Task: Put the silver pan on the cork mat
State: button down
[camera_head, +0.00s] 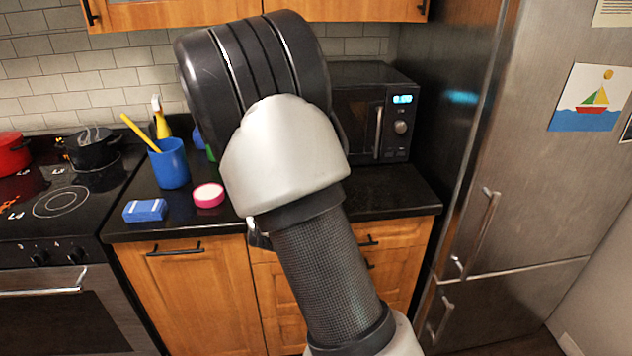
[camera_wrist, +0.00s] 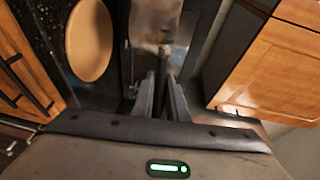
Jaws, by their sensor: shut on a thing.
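In the wrist view my gripper (camera_wrist: 161,88) is shut on a dark handle. A brushed grey metal surface, which looks like part of the silver pan (camera_wrist: 155,22), shows beyond the fingertips; its full outline cannot be made out. The cork mat (camera_wrist: 89,40) is a tan oval on the black counter, left of my fingers and apart from them. In the head view my own arm hides the gripper, the pan and the mat.
The stove (camera_head: 60,210) with pots is left; a steel fridge (camera_head: 530,170) stands right.

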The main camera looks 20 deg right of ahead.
jog(key=s+d+f+m+g+h, duration=0.2)
jog(key=d+f, duration=0.1)
jog(key=f, duration=0.6)
jog(key=shift+d+m+g+h+p, duration=0.4)
jog(key=shift+s+f, duration=0.1)
jog(key=shift+f, duration=0.2)
jog(key=c, duration=1.7)
grip_release()
jog(key=shift+c, duration=0.2)
